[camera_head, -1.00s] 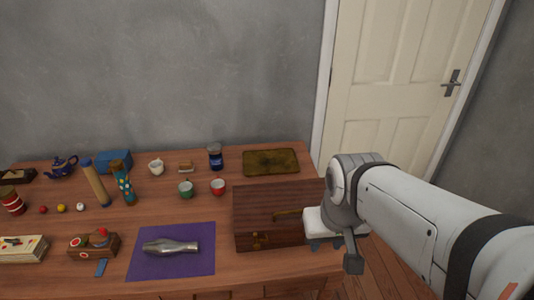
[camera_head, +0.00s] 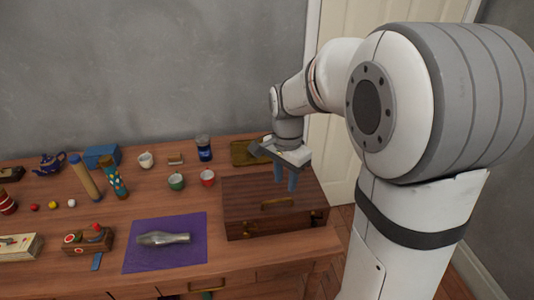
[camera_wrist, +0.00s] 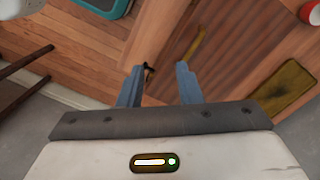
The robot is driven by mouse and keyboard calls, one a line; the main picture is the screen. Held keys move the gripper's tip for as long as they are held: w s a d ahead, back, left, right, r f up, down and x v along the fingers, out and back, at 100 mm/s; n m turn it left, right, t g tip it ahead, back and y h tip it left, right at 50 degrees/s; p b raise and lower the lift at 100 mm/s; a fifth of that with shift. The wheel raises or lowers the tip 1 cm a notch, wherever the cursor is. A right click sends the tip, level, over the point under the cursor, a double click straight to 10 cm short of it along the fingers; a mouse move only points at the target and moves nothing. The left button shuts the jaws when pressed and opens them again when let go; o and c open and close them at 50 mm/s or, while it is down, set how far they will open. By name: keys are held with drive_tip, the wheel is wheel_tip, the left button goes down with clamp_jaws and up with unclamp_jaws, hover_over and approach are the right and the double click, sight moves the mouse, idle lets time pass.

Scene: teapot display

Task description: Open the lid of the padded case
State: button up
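The case (camera_head: 245,188) is a dark reddish-brown wooden box at the table's right end, with its lid shut. A brass handle (camera_head: 277,203) shows on it, and dark brass fittings show low on its front. My gripper (camera_head: 285,184) points down over the back right part of the lid, with its two blue-grey fingers apart and nothing between them. Whether the fingertips touch the lid I cannot tell. In the wrist view the open fingers (camera_wrist: 160,67) hang over the case (camera_wrist: 235,45), with the handle (camera_wrist: 194,47) just beyond the right finger. No padding shows.
A purple cloth (camera_head: 140,262) with a metal vase (camera_head: 163,239) lies left of the case. An olive-gold tray (camera_head: 240,153) lies behind the case, partly hidden by my gripper.

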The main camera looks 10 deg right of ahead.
drive_tip(key=w+f+m+g+p, duration=0.1)
drive_tip(key=w+f+m+g, duration=0.1)
drive_tip(key=w+f+m, duration=0.5)
hover_over(279, 206)
drive_tip(key=x, duration=0.3)
drive_tip(key=w+p+x, duration=0.1)
drive_tip(key=x, duration=0.1)
drive_tip(key=shift+f, duration=0.5)
drive_tip(key=shift+c, duration=0.5)
clamp_jaws()
